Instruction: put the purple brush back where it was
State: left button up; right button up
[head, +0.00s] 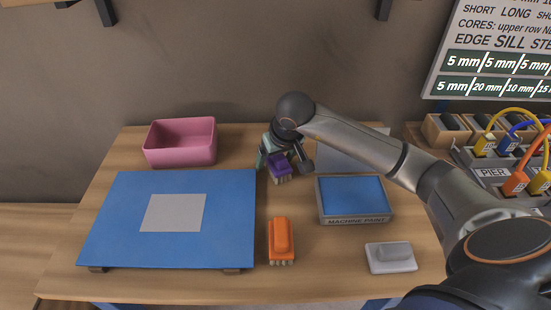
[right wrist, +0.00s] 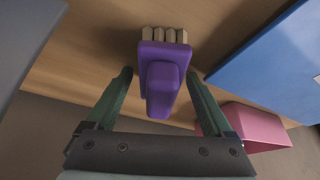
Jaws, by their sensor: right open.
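The purple brush (head: 279,168) is at the back middle of the table, with its pale bristles toward the front. It also shows in the right wrist view (right wrist: 162,85), bristles at the top of the picture. My right gripper (head: 283,165) is at the brush, its fingers open on either side of the purple body. In the right wrist view the gripper (right wrist: 160,75) shows a small gap on each side of the brush. Whether the brush rests fully on the table is hard to tell. My left gripper is not in view.
A blue board (head: 110,215) with a grey square lies left, a pink bin (head: 181,155) behind it. An orange brush (head: 281,238) stands in front. The machine paint tray (head: 356,219) and a grey block (head: 391,258) are right. A grey panel (head: 350,150) is behind the arm.

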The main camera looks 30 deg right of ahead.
aim_at(284, 171)
jog(key=shift+r, duration=0.25)
jog(key=v, duration=1.2)
jog(key=shift+p, duration=0.45)
